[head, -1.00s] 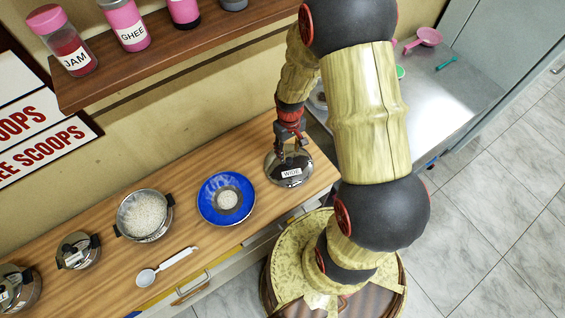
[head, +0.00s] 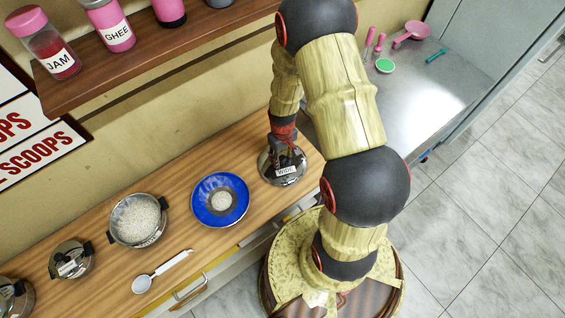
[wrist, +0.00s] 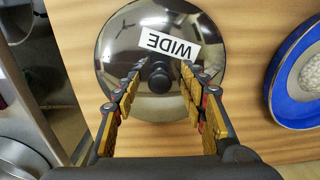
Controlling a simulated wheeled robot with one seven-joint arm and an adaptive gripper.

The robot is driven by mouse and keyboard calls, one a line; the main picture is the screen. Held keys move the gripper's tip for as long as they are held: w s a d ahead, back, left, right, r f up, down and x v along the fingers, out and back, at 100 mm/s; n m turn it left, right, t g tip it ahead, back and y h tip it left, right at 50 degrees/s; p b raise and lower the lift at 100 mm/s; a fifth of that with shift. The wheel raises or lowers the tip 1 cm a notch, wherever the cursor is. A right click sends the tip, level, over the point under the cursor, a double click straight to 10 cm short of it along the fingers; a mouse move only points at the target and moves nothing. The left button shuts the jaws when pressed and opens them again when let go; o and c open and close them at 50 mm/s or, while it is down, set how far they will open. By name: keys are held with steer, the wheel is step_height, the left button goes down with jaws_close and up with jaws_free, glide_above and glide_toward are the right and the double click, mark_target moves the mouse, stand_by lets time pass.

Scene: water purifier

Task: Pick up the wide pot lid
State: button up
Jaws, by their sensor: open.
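The wide pot lid (head: 291,177) is a shiny metal dome with a white label reading WIDE, lying on the wooden counter at its right end. In the wrist view the lid (wrist: 118,54) shows with its dark round knob (wrist: 159,80) in the middle. My gripper (wrist: 160,75) is open, with its fingers pointing down at the lid on either side of the knob. I cannot tell if the fingers touch the knob. In the head view my gripper (head: 283,152) is over the lid and its fingertips are hard to make out.
A blue plate (head: 239,206) with pale grain lies left of the lid. Further left are a pot of white rice (head: 138,217), a ladle (head: 160,271) and a smaller lidded pot (head: 72,260). A shelf (head: 140,60) with jars hangs above. A metal table (head: 425,100) stands right.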

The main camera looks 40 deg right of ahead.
steer(key=shift+c, duration=0.2)
jaws_close()
stand_by(0.3)
stand_by(0.4)
